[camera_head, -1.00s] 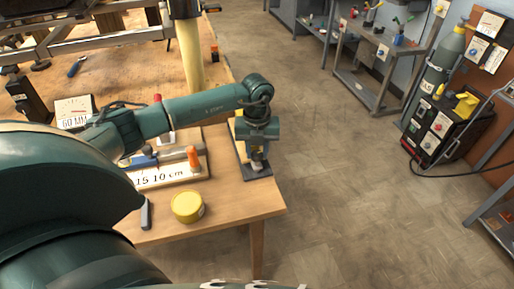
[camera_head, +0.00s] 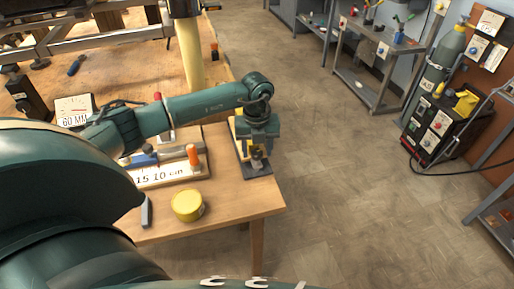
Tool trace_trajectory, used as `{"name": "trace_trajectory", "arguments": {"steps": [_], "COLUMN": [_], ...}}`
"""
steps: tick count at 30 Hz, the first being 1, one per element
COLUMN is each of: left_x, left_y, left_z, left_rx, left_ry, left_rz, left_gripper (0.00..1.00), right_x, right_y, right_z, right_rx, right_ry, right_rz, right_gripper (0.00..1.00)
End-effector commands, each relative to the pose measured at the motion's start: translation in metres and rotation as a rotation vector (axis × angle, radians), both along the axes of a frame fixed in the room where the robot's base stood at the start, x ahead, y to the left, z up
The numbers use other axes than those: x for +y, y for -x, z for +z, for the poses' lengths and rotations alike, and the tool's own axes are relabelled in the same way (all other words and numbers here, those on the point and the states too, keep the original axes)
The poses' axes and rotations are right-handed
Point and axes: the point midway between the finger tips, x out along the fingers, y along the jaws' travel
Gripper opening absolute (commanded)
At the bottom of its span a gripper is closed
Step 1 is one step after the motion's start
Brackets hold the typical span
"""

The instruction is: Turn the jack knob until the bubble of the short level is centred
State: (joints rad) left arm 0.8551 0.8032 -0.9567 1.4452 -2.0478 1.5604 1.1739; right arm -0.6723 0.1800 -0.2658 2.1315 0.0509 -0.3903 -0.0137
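My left arm reaches in from the left, and its gripper (camera_head: 257,150) points down at the right edge of the wooden table. The gripper is low over a small device with a dark base plate (camera_head: 258,172) and a yellowish upright part, which looks like the jack. The knob is hidden by the gripper or too small to tell. I cannot tell whether the fingers are open or shut. I cannot make out the short level or its bubble.
A yellow round tin (camera_head: 187,206) stands near the table's front edge. A board marked "15 10 cm" (camera_head: 170,176) with an orange peg (camera_head: 194,155) lies behind it. A "60 MM" dial sign (camera_head: 74,110) stands at left. Open floor lies to the right.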

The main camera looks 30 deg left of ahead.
Motion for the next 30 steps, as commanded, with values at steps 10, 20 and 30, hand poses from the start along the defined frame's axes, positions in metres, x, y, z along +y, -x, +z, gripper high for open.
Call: {"name": "trace_trajectory", "arguments": {"steps": [10, 20, 30], "left_x": [0.000, 0.000, 0.000], "left_y": [0.000, -0.001, 0.000], "left_z": [0.004, 0.068, 0.124], "left_rx": [0.000, -0.005, -0.001], "left_ry": [0.000, 0.000, -0.001], "left_rz": [-0.001, -0.001, 0.000], "left_gripper": [0.52, 0.52, 0.52], "right_x": [0.000, 0.000, 0.000], "right_y": [0.000, -0.001, -0.001], "right_z": [0.000, -0.003, -0.004], "right_rx": [0.000, 0.000, -0.002], "right_ry": [-0.002, -0.005, -0.009], "right_rz": [-0.002, -0.004, -0.004], "right_gripper": [0.36, 0.36, 0.36]}}
